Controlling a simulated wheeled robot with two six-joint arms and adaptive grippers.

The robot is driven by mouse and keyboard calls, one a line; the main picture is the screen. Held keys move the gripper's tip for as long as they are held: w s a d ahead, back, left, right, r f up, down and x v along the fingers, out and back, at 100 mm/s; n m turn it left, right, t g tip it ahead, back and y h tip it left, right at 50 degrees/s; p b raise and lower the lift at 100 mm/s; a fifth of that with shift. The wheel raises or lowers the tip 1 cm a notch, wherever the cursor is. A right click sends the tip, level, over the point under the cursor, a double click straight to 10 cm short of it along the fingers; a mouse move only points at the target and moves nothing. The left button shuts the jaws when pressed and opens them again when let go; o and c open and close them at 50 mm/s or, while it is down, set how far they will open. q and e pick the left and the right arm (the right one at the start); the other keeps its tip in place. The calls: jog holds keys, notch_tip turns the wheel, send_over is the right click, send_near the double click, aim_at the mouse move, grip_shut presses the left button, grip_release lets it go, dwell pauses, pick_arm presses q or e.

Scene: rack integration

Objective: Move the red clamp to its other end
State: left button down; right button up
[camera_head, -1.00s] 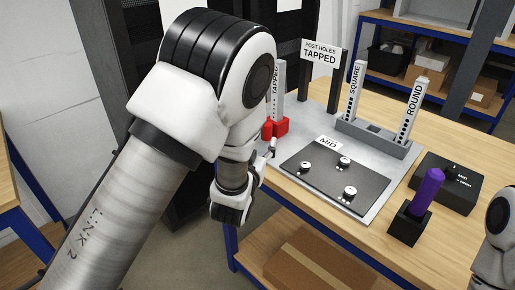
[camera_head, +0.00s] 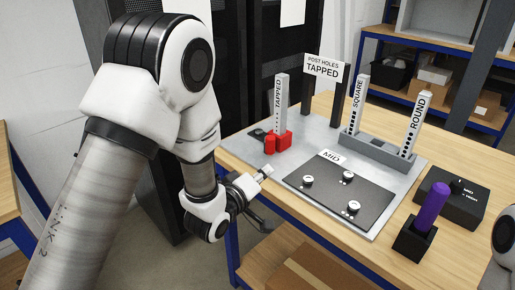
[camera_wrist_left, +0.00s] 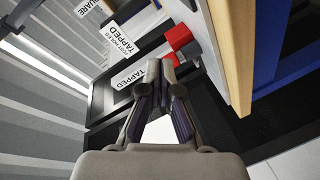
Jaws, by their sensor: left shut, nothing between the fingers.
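The red clamp (camera_head: 283,142) sits around the foot of the grey upright post labelled TAPPED (camera_head: 281,98), at the left back of the grey plate. Its red knob stands at its left side. The clamp also shows in the left wrist view (camera_wrist_left: 179,37), beyond the fingertips and a little right of them. My left gripper (camera_head: 266,171) is at the plate's front left edge, in front of the clamp and apart from it. Its fingers (camera_wrist_left: 168,70) are shut and empty. My right gripper is out of view; only part of my right arm shows at the right edge.
A black mat (camera_head: 338,190) with small white round parts lies on the plate. A grey rack (camera_head: 377,150) holds the SQUARE and ROUND posts. A purple-handled tool (camera_head: 431,207) stands in a black holder, beside a black box (camera_head: 452,203). The wooden table (camera_head: 465,160) has bare room at the right.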

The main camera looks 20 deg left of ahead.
aim_at(270, 141)
pick_arm(q)
jog(key=a+r+n+t+b, duration=0.1)
jog(key=a+n+t+b, duration=0.1)
jog(key=a+n, duration=0.7)
jog(key=shift+m, duration=0.9)
jog(key=w, duration=0.6)
jog(key=w+p, duration=0.1)
jog(key=w, duration=0.2)
jog(key=shift+a+r, duration=0.2)
jog(key=shift+a, duration=0.1)
jog(key=d+p, duration=0.1)
jog(key=d, duration=0.3)
jog(key=shift+w+d, duration=0.1)
jog(key=shift+f, duration=0.1)
jog(key=shift+y, duration=0.3)
